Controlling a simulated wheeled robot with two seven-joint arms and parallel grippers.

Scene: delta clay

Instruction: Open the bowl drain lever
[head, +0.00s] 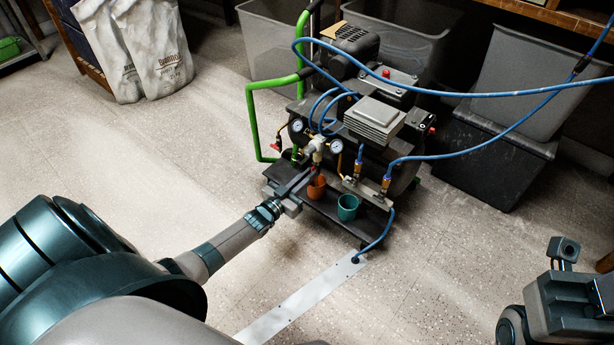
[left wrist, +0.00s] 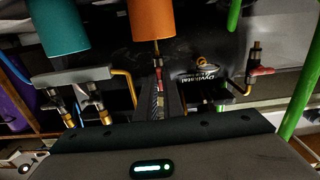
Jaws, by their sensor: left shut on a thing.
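The compressor (head: 375,118) stands on the floor in the head view, with gauges and a regulator (head: 316,146) at its front left. My left gripper (head: 309,178) reaches in from the left, just below the regulator. It also shows in the left wrist view (left wrist: 160,92), with its fingers together on a small red part, apparently the bowl drain lever (left wrist: 158,66). The fingers hide most of the lever, so its angle cannot be told. An orange cup (head: 316,188) is right beside the fingertips; it also shows in the wrist view (left wrist: 153,18).
A teal cup (head: 347,207) stands right of the orange one on the compressor's lower tray (head: 325,210). A green handle frame (head: 253,118) rises at the left. Blue hoses (head: 480,94) cross to the right. Part of my right arm shows at lower right. Open floor lies in front.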

